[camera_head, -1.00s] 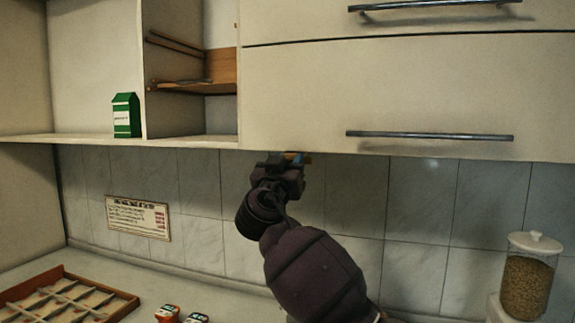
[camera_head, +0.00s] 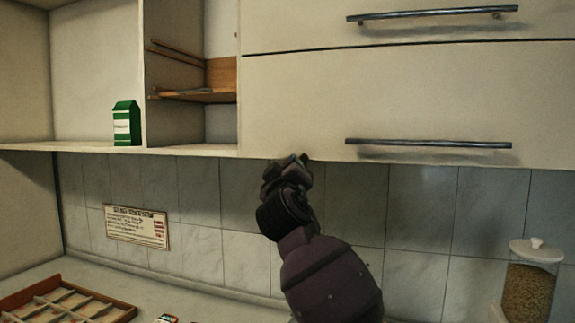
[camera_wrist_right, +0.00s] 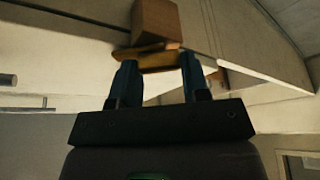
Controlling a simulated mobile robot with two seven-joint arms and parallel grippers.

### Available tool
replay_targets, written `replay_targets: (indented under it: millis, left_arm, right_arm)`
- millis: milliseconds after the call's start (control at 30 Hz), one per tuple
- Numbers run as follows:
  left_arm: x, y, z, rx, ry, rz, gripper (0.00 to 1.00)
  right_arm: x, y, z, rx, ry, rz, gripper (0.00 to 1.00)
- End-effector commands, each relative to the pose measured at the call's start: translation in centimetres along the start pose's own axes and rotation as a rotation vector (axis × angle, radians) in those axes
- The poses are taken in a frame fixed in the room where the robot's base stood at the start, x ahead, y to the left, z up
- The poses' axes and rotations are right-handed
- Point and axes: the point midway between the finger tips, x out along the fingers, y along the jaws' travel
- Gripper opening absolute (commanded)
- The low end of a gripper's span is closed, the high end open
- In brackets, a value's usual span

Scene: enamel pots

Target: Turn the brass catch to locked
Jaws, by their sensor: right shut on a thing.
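The brass catch (camera_wrist_right: 158,60) shows in the right wrist view as a yellowish bar across the gap between my blue fingertips. A brown block (camera_wrist_right: 156,22) sits just beyond it. My right gripper (camera_wrist_right: 159,76) is shut on the catch. In the head view my right gripper (camera_head: 288,165) is under the bottom edge of the wall cabinet (camera_head: 300,120), left of the long lower handle. There the gripper hides the catch. I cannot tell from these views whether the catch points to locked. My left gripper is not in view.
The cabinet fronts carry two bar handles (camera_head: 428,143). A green carton (camera_head: 126,124) stands on the open shelf at left. A notice (camera_head: 136,227) is on the tiles. A wooden divided tray (camera_head: 70,300) and a grain jar (camera_head: 528,290) stand below.

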Motion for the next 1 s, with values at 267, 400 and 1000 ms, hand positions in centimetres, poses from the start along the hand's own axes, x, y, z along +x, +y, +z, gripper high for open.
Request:
replay_targets:
  millis: [267, 400, 1000]
  left_arm:
    - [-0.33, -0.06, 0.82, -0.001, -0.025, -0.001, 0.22]
    - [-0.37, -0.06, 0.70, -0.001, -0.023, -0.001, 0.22]
    - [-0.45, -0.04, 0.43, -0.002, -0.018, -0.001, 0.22]
  right_arm:
    - [0.02, 0.13, 0.01, -0.245, 0.000, -0.100, 0.19]
    - [0.00, 0.17, -0.06, -0.369, 0.001, -0.150, 0.19]
    - [-0.01, 0.11, -0.04, -0.748, -0.001, -0.309, 0.19]
